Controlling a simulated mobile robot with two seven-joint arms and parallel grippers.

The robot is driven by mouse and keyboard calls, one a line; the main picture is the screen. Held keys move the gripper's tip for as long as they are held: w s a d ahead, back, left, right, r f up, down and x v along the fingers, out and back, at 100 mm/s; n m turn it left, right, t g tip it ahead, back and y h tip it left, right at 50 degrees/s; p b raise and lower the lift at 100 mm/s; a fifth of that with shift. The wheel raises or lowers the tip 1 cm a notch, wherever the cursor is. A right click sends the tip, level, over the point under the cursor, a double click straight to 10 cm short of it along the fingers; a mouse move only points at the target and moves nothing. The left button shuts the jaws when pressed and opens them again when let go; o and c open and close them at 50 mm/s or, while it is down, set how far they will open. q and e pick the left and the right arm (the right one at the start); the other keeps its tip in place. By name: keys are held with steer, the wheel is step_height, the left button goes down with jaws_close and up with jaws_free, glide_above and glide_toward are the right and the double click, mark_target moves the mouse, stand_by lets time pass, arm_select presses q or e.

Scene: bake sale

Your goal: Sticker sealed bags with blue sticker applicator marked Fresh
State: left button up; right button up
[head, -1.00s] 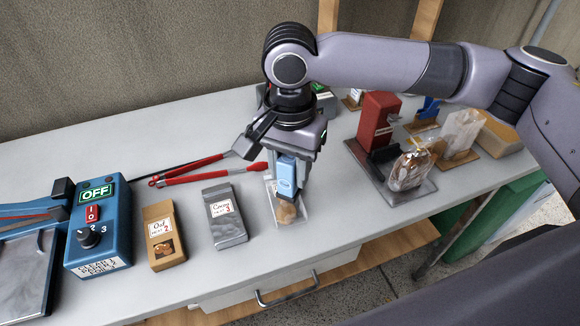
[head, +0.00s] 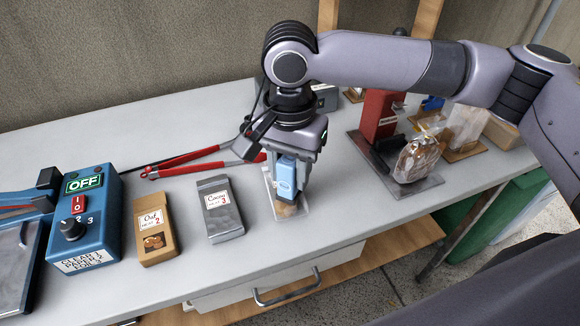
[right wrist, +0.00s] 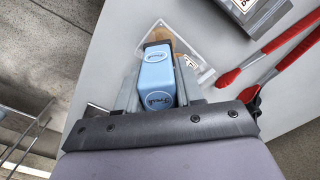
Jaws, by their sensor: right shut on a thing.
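My right gripper (head: 288,178) is shut on the blue sticker applicator (head: 286,176) and points down with it at a clear flat bag (head: 268,180) on the table. In the right wrist view the applicator (right wrist: 157,75) shows the word Fresh between the fingers. The bag (right wrist: 200,50) lies under its dark tip, with a brown item inside; the applicator and gripper hide part of the bag. I cannot tell whether the tip touches it. Another clear bag with brown contents (head: 416,158) stands on a grey plate at the right. My left gripper is not in view.
A blue sealer box marked OFF (head: 88,220) stands at the left. The Oat packet (head: 154,228) and Cocoa packet (head: 221,210) lie left of the bag. Red tongs (head: 205,166) lie behind. A red stand (head: 380,118) and more bags are at the right.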

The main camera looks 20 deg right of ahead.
steer(key=shift+f, duration=0.6)
stand_by(0.9)
step_height(320, 180, up, 2)
steer(key=p, duration=0.3)
steer(key=shift+r, duration=0.2)
steer(key=r+p, duration=0.1)
steer(key=p, duration=0.1)
steer(key=shift+r+p, duration=0.3)
step_height(320, 180, up, 3)
steer(key=p, duration=0.4)
steer(key=shift+r+p, duration=0.1)
steer(key=shift+p, duration=0.2)
